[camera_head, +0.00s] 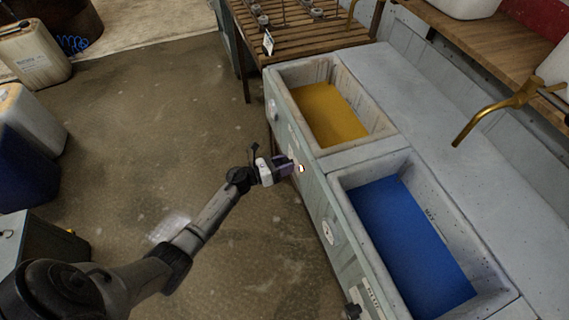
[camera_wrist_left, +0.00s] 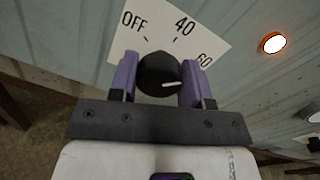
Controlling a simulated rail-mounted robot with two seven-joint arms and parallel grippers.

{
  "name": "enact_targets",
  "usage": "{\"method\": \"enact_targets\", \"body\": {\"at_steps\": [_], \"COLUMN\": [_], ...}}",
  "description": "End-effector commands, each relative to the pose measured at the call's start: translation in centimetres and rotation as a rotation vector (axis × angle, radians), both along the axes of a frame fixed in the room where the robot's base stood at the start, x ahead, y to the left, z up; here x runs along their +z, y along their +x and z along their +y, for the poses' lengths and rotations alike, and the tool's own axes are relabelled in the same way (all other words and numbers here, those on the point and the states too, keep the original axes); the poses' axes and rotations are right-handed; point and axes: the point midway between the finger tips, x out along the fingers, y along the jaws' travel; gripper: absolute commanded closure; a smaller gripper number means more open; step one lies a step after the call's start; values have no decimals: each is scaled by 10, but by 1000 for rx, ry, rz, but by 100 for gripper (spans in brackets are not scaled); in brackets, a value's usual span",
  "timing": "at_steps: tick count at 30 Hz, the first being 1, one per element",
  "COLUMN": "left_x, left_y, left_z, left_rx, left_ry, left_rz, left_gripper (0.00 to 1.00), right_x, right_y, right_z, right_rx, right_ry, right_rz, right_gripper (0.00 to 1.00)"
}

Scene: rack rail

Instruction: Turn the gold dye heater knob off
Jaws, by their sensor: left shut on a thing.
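A round black knob (camera_wrist_left: 158,75) with a short white mark sits on a white dial plate (camera_wrist_left: 165,30) reading OFF, 40 and 60. The white mark points to the right in the left wrist view, away from OFF. My left gripper (camera_wrist_left: 158,85) is shut on the knob, one purple finger on each side. In the head view my left gripper (camera_head: 290,166) is at the front panel of the sink unit and hides the knob. Gold dye (camera_head: 328,115) fills the farther basin. My right gripper is not in view.
An indicator light (camera_wrist_left: 272,43) glows orange-white beside the dial; it also shows in the head view (camera_head: 301,169). Blue dye (camera_head: 410,245) fills the nearer basin. A wooden slatted rack (camera_head: 310,38) stands beyond. The floor (camera_head: 150,130) left of the unit is mostly open.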

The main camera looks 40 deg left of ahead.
Motion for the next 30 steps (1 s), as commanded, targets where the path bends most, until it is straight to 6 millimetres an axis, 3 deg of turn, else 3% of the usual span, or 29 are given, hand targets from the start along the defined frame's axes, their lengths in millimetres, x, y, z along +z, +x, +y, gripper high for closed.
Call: {"method": "enact_targets", "body": {"at_steps": [30], "left_x": [0], "left_y": [1], "left_z": [3], "left_rx": [3], "left_ry": [-798], "left_rz": [461], "left_gripper": [80], "right_x": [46], "right_y": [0], "right_z": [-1], "right_rx": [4], "right_ry": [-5], "right_rz": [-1], "right_gripper": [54]}}
